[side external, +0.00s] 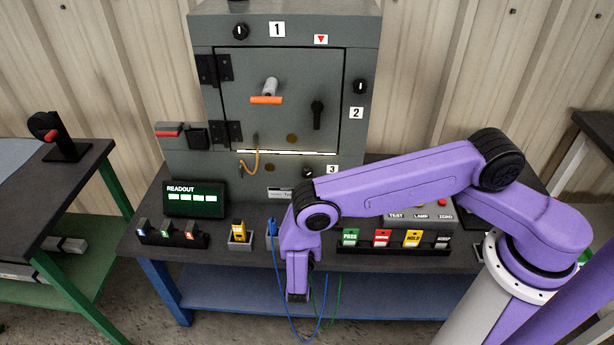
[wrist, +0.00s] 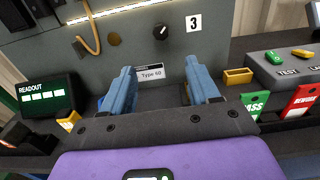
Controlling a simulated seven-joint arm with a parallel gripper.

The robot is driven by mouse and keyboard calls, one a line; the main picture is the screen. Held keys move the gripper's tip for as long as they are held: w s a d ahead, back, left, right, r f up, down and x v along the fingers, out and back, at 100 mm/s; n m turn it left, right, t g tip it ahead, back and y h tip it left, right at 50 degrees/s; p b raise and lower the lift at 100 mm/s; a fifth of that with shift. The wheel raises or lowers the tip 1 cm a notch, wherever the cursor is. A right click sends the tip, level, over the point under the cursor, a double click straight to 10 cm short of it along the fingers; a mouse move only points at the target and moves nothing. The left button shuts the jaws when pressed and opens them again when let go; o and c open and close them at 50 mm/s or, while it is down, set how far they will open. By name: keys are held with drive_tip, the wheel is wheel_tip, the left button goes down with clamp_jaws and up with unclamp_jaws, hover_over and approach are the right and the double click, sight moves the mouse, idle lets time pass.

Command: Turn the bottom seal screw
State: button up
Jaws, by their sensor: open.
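The bottom seal screw (side external: 307,172) is a small dark round knob low on the grey enclosure (side external: 185,165), just left of the number 3 label (side external: 332,169). In the wrist view the screw (wrist: 160,32) shows a light mark on its face. My gripper (wrist: 160,66) is open and empty. Its two blue fingers point towards the enclosure front, below and apart from the screw, with the type label (wrist: 150,73) seen between them. In the side view my arm hides the fingers.
The readout (side external: 194,199) stands at left on the bench. Tagged blocks, including the PASS one (side external: 350,237), line the bench front. A button box (side external: 425,212) stands at right. A blue cable (side external: 275,262) hangs beside my arm. An orange cable (wrist: 92,35) hangs left of the screw.

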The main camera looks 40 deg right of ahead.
sight(307, 174)
drive_tip(key=x, duration=1.7)
drive_tip(key=shift+d+f, duration=0.1)
drive_tip(key=shift+d, duration=0.05)
drive_tip(key=c, duration=1)
